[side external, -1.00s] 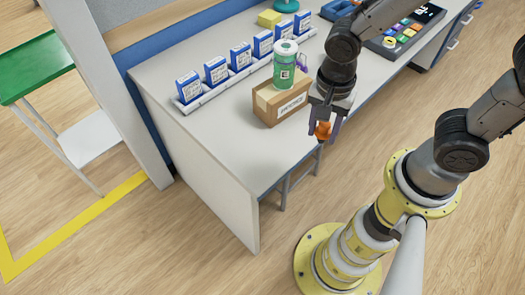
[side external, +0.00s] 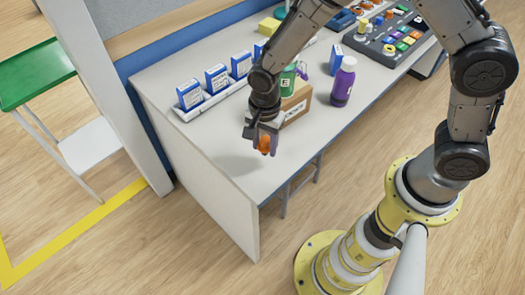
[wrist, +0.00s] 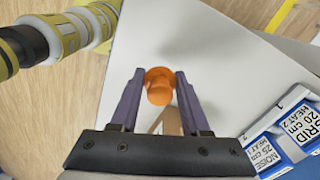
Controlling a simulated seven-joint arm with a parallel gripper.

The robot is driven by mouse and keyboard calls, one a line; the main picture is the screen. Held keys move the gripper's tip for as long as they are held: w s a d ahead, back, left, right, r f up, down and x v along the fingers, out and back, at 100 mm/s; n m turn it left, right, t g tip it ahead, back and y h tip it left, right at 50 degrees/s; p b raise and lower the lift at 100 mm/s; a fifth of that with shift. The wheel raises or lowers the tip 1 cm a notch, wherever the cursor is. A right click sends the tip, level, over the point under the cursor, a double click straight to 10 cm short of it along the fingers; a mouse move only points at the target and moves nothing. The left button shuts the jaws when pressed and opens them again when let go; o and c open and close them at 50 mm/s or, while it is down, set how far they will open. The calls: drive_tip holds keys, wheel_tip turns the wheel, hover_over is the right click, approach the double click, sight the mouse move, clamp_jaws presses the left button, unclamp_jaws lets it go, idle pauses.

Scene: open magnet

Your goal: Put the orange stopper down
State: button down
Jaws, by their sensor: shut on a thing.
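The orange stopper (side external: 265,145) is held between the fingertips of my gripper (side external: 262,141). In the wrist view the orange stopper (wrist: 158,85) sits between the two purple-grey fingers of my gripper (wrist: 160,88). My gripper is shut on it. In the side external view it hangs above the front left part of the white table (side external: 225,170). Bare white tabletop lies behind the stopper in the wrist view. How high it is above the table I cannot tell exactly.
A purple bottle (side external: 343,82) stands to the right. Several blue-and-white boxes (side external: 217,78) stand in a rack at the back. The table's front left is clear.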

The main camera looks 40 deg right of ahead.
sight(262, 153)
drive_tip(key=shift+w+a+f, duration=0.1)
drive_tip(key=shift+w+f, duration=0.05)
drive_tip(key=shift+f, duration=0.8)
drive_tip(key=shift+w+f, duration=0.15)
drive_tip(key=shift+f, duration=0.75)
drive_tip(key=shift+f, duration=0.1)
drive_tip(key=shift+f, duration=0.1)
drive_tip(key=shift+c, duration=1.9)
unclamp_jaws()
wheel_tip(262, 153, up, 13)
drive_tip(key=shift+f, duration=0.2)
